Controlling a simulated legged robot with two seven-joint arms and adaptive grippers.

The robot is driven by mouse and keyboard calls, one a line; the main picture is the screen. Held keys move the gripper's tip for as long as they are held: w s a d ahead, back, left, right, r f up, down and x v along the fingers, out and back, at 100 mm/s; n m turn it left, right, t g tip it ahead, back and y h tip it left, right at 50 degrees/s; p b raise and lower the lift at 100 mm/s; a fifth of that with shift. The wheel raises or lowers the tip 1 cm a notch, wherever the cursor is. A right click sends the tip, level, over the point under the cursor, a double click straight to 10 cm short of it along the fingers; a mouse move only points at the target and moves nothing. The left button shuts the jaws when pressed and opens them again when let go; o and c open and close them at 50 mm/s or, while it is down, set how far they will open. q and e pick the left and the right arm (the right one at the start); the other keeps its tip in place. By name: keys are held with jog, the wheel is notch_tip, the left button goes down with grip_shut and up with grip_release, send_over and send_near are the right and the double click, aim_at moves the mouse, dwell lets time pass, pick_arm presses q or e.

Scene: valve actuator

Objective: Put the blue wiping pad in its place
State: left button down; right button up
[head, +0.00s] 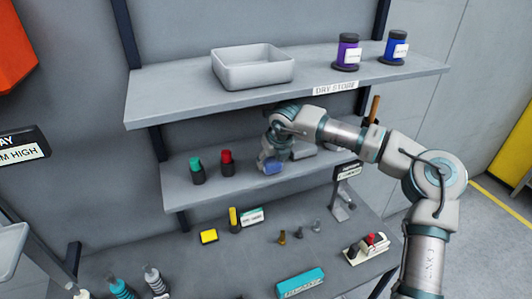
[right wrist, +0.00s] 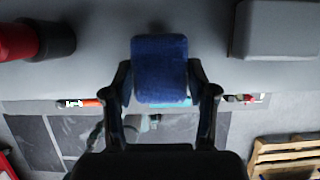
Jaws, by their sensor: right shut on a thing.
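The blue wiping pad (right wrist: 160,70) is between the two fingers of my right gripper (right wrist: 160,92) in the right wrist view. The gripper is shut on it. In the head view the pad (head: 273,169) shows small and partly covered by my right gripper (head: 271,160), over the middle shelf (head: 215,187). It is right of the red-capped bottle and left of a grey box. I cannot tell whether the pad touches the shelf. A dark patch lies on the grey surface just beyond the pad in the wrist view. My left gripper is not in view.
Green-capped (head: 197,170) and red-capped (head: 227,163) bottles stand left on the middle shelf; the grey box (head: 303,150) is right. The upper shelf, labelled DRY STORE (head: 335,88), overhangs and holds a grey tray (head: 252,80) and two jars. The bench below holds several small items.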

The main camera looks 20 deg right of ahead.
jog(key=w, duration=0.1)
jog(key=w+p, duration=0.1)
jog(key=w, duration=0.2)
jog(key=shift+d+r+p, duration=0.1)
jog(key=shift+d+p, duration=0.2)
jog(key=shift+p, duration=0.1)
jog(key=shift+a+f, duration=0.15)
jog(key=shift+f, duration=0.45)
jog(key=shift+a+f, duration=0.1)
jog(key=shift+f, duration=0.15)
jog(key=shift+s+a, duration=0.1)
jog(key=shift+a, duration=0.05)
jog(key=o, duration=0.9)
jog(key=shift+c, duration=0.2)
jog(key=shift+o, duration=0.7)
jog(key=shift+f, duration=0.1)
jog(key=shift+d, duration=0.2)
